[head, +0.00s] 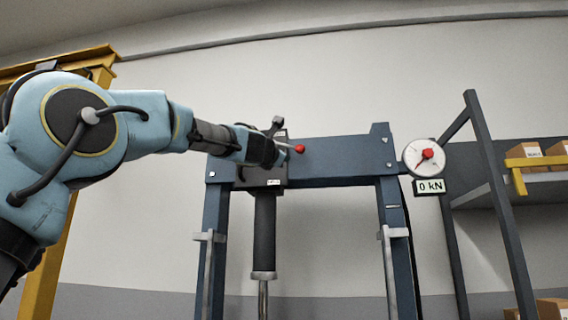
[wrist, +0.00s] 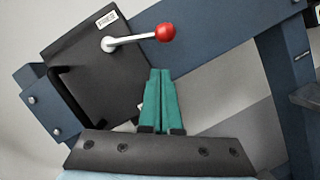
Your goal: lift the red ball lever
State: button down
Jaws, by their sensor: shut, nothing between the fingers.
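The red ball lever (head: 299,148) is a pale metal rod with a red ball tip, mounted on the dark valve box of a blue press frame. In the wrist view the red ball (wrist: 165,32) is at upper middle, and its rod runs left to a pivot on the black box (wrist: 75,60). My gripper (wrist: 160,72) shows green fingers pressed together, empty, with the tips a little below the ball in the picture. I see a gap in the picture between tips and ball. In the head view my arm hides the fingertips.
The blue press frame (head: 340,158) spans the middle, with a dark cylinder (head: 265,232) hanging below the box. A round gauge (head: 423,157) with a "0 kN" display (head: 430,187) is at its right. A yellow gantry (head: 60,65) stands left, and a shelf with boxes (head: 530,178) right.

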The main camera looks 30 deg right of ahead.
jog(key=b+v, duration=0.4)
jog(key=v, duration=0.3)
jog(key=shift+a+f, duration=0.2)
jog(key=shift+a, duration=0.15)
jog(key=shift+s, duration=0.15)
jog(key=w+a+f+m+g+y, duration=0.1)
jog(key=w+a+f+m+y, duration=0.2)
jog(key=f, duration=0.6)
jog(key=w+a+f+m+y+p, duration=0.1)
jog(key=w+a+f+m+y, duration=0.15)
jog(key=w+f, duration=0.45)
jog(key=w+a+f+m+g+y, duration=0.1)
jog(key=w+a+f+m+y, duration=0.15)
jog(key=f, duration=0.85)
jog(key=a+f+m+g+y+p, duration=0.1)
jog(key=a+f+m+y, duration=0.1)
jog(key=a+f, duration=0.65)
jog(key=a+f+m+g+y, duration=0.2)
jog(key=a+f, duration=0.4)
jog(key=f, duration=0.5)
jog(key=s+a+f+m+g+y+p, duration=0.1)
jog(key=s+a+f+m+g+y, duration=0.4)
jog(key=s+a+f, duration=1.4)
jog(key=a+f+m, duration=0.1)
jog(key=a+m, duration=0.1)
jog(key=shift+a+f+g, duration=0.3)
jog(key=shift+a+g, duration=0.05)
jog(key=shift+g, duration=0.05)
